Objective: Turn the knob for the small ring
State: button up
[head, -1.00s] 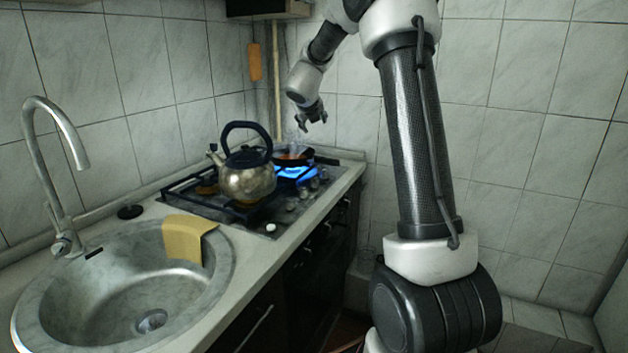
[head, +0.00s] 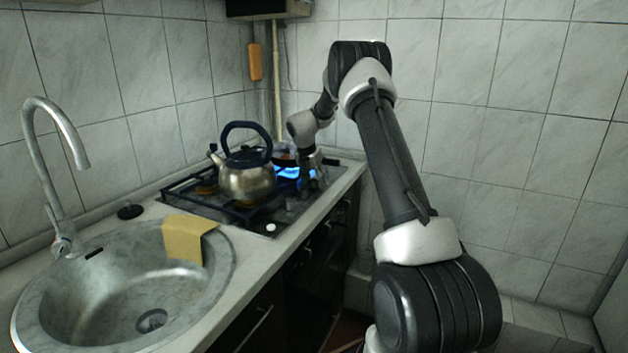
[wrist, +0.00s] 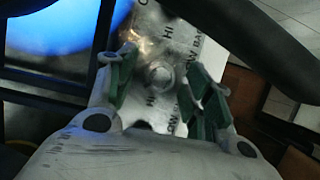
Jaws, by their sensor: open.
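A round metal knob (wrist: 160,75) sits on the shiny stove panel between my fingers in the wrist view, with HI and LOW lettering printed around it. My gripper (wrist: 163,68) is open, its green-padded fingers on either side of the knob. I cannot tell whether the pads touch it. In the head view my gripper (head: 307,184) is down at the stove's right front edge and hides the knobs there. The stove (head: 200,198) has a blue flame (head: 289,172) burning at its right end. Which ring this knob serves does not show.
A metal kettle (head: 247,180) stands on the grate left of my gripper. A pan (head: 283,158) sits behind at the flame. A dark bar, perhaps the pan's handle (wrist: 265,50), crosses close above the right finger. A sink (head: 75,290) with a cloth (head: 183,240) lies nearer.

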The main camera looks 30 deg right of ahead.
jog(key=shift+f, duration=0.1)
jog(key=c, duration=1)
jog(key=shift+w+m, duration=0.1)
jog(key=shift+m, duration=0.2)
jog(key=m, duration=0.2)
jog(key=m+g, duration=0.1)
jog(key=shift+w+m+g+h, duration=0.1)
jog(key=shift+m+g+h, duration=0.2)
jog(key=shift+m, duration=0.1)
jog(key=shift+m+g, duration=0.8)
jog(key=shift+m, duration=1.4)
jog(key=o, duration=1)
